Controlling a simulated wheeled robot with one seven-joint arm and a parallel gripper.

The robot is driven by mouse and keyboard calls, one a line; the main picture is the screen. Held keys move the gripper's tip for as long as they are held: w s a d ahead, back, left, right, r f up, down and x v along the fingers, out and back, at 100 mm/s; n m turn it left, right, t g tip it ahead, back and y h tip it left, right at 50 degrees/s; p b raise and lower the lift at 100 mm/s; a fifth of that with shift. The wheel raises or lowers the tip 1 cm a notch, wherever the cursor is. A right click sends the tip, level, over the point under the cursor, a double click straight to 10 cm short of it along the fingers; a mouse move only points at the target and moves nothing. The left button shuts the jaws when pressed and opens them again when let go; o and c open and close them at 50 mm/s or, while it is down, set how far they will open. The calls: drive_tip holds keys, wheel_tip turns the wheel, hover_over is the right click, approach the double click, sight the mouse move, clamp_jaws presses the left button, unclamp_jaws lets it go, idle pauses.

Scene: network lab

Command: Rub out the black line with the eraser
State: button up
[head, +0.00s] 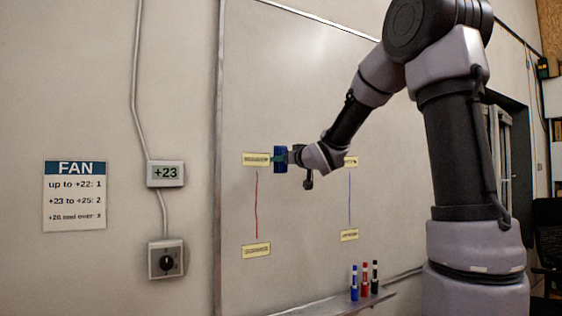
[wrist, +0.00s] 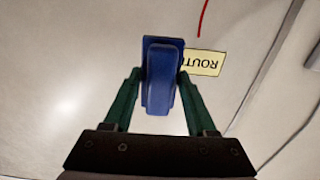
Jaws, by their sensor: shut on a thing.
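My gripper (wrist: 161,88) is shut on the blue eraser (wrist: 161,78), with a green finger on each side of it. In the head view the eraser (head: 280,159) is at the whiteboard, beside the right end of the upper left yellow label (head: 255,159). I cannot tell whether it touches the board. A red line (head: 257,205) runs down from that label to a lower one. A blue-purple line (head: 350,197) joins the two right labels. No black line shows; my arm and gripper cover part of the board. The red line's end (wrist: 203,18) shows in the wrist view.
The whiteboard tray (head: 330,305) holds a blue, a red and a black marker (head: 375,277). Left of the board are a +23 display (head: 165,173), a knob box (head: 166,259) and a FAN sign (head: 75,196). A black chair (head: 548,235) stands at the far right.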

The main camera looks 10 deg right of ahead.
drive_tip(key=v, duration=0.3)
idle(0.5)
idle(0.5)
